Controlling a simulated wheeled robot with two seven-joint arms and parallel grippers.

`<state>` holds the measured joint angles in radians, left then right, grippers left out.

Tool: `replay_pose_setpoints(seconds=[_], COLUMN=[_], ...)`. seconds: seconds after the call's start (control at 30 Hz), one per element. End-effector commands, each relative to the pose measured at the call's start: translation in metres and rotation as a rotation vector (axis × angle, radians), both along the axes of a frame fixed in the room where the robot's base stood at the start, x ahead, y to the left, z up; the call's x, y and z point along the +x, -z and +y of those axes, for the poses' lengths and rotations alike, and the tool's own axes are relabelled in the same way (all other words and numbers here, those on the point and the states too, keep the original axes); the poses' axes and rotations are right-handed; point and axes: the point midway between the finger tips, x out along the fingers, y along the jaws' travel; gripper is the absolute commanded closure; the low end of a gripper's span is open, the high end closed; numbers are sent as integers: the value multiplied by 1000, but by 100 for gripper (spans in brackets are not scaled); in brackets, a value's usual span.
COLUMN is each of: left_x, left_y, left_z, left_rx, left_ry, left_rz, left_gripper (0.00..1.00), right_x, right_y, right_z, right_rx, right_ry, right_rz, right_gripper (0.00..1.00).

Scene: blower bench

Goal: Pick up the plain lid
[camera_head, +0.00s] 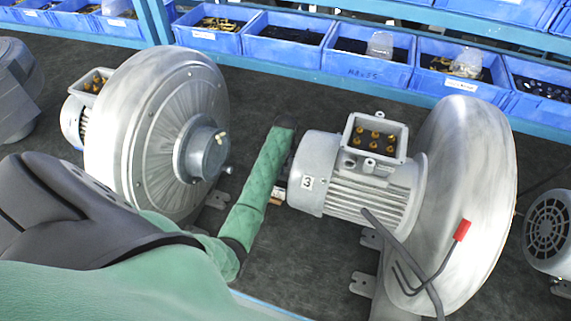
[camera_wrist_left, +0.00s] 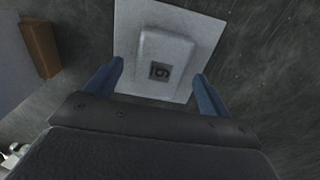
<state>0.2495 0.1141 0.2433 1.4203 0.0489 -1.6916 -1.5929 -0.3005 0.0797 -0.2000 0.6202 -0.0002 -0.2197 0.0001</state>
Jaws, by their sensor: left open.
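A pale grey lid (camera_wrist_left: 168,22) lies on the dark surface in the left wrist view. It is a square plate with a raised box-shaped middle and a small dark label whose mark looks like a 6 or 9. My left gripper (camera_wrist_left: 158,72) is open and empty, with its two blue fingers on either side of the lid's raised part. I cannot tell whether the fingers touch it. In the head view my green-sleeved left arm reaches between two blowers, and I cannot make out the lid there. My right gripper is not in view.
A brown block (camera_wrist_left: 40,48) lies left of the lid. A blower (camera_head: 155,130) stands left of my arm, and another (camera_head: 460,190), with an open terminal box (camera_head: 375,138) and marked 3, stands close on the right. Blue bins (camera_head: 290,42) line the back.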

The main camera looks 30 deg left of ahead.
Motion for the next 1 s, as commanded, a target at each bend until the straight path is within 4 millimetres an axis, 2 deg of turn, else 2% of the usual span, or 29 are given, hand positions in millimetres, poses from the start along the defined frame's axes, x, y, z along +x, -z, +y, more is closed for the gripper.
replay_pose_setpoints(seconds=[0.33, 0.6, 0.87, 1.0], left_x=[0, 0, 0, 1], left_y=[8, 8, 6, -4], left_z=[0, 0, 1, 1], left_rx=[1, 1, 1, 3], left_ry=[0, 0, 0, 0], left_rz=[-1, -1, -2, -3], left_gripper=[18, 70, 71, 71], right_x=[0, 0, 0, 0], right_y=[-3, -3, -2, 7], right_z=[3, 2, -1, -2], right_rx=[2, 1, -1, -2], right_ry=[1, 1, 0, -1], right_rz=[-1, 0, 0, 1], right_gripper=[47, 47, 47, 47])
